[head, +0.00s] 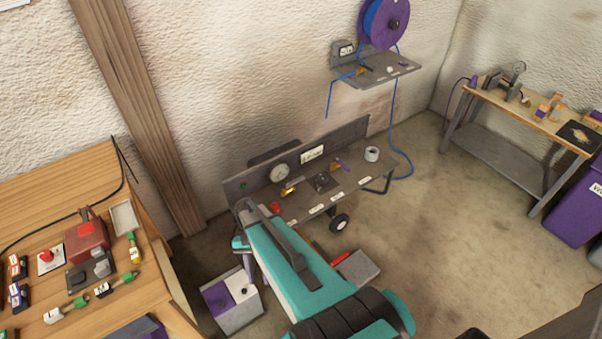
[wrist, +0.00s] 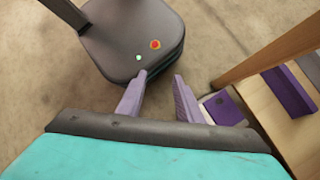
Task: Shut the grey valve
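I cannot make out a grey valve for certain in either view. In the head view, a grey bench (head: 355,190) by the wall carries a round gauge (head: 280,172), a brass fitting (head: 289,189) and a red knob (head: 275,207). My arm covers part of its near left end, so something there may be hidden. My gripper (wrist: 160,77) shows two purple fingers set apart with nothing between them in the wrist view. In the head view it hangs down left of the bench, above a white and purple box, partly hidden by my arm.
A wooden table (head: 60,180) at left holds a red device (head: 87,240) and several small parts. The white and purple box (head: 240,314) stands on the floor. A workbench (head: 530,113) and purple bin (head: 577,212) stand right.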

